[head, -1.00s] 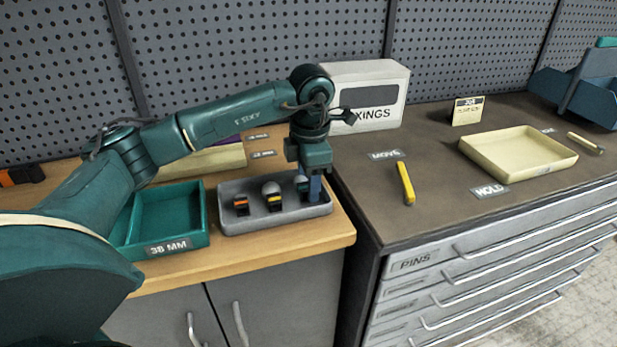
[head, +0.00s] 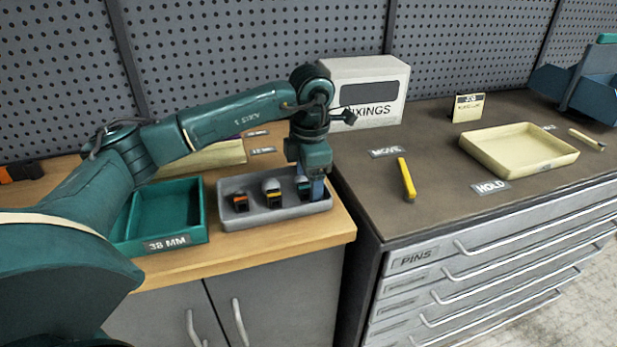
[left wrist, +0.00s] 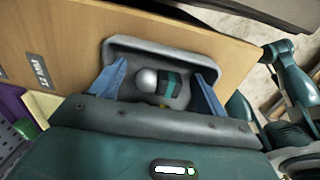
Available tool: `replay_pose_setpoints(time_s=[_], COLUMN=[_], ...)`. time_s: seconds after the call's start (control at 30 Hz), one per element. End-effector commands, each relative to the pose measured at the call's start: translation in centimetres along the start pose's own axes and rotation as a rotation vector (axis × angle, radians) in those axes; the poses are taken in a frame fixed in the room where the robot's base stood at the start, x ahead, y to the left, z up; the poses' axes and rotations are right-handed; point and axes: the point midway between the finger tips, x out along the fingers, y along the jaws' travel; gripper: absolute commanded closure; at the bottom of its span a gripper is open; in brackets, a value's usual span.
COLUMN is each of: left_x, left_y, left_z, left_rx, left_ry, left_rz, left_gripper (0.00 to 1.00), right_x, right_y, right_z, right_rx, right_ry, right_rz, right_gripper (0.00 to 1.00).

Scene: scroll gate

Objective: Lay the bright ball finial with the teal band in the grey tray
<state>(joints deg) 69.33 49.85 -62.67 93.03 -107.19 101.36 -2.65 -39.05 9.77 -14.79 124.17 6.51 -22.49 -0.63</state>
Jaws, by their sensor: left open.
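The bright ball finial with the teal band shows in the left wrist view (left wrist: 147,80), its pale ball to the left of the band. It is in the grey tray (head: 233,217), near the tray's right end in the head view. My left gripper (head: 315,190) is low over that end. Its blue fingers are open, one on each side of the finial in the left wrist view (left wrist: 161,88). I cannot tell whether either touches it. In the head view the gripper partly hides the finial. My right gripper is not in view.
Two other finials share the tray: one with an orange band (head: 240,202) and one with a pale ball and yellow band (head: 272,192). A teal tray (head: 205,215) stands close at left. A cream tray (head: 480,160) and yellow-handled tool (head: 406,180) are on the right bench.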

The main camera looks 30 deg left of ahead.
Motion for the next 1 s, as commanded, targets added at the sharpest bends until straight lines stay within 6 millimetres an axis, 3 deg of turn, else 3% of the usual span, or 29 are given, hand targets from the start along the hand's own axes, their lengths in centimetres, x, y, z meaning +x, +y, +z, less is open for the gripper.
replay_pose_setpoints(time_s=[0.27,0.37,0.8,1.0], left_x=[0.1,-0.8,-10.1,-12.7], left_y=[0.0,0.0,0.0,0.0], left_z=[0.0,0.1,0.1,0.0], left_rx=[0.000,0.000,0.000,0.000], left_ry=[0.001,-0.001,-0.004,-0.001], left_rz=[-0.001,0.000,0.001,0.002], left_gripper=[0.25,0.25,0.25,0.25], right_x=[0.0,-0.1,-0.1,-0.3], right_y=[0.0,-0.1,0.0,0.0], right_z=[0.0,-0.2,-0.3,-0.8], right_rx=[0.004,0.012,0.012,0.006], right_ry=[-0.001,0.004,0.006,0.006], right_rz=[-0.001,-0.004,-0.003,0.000], right_gripper=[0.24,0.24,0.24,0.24])
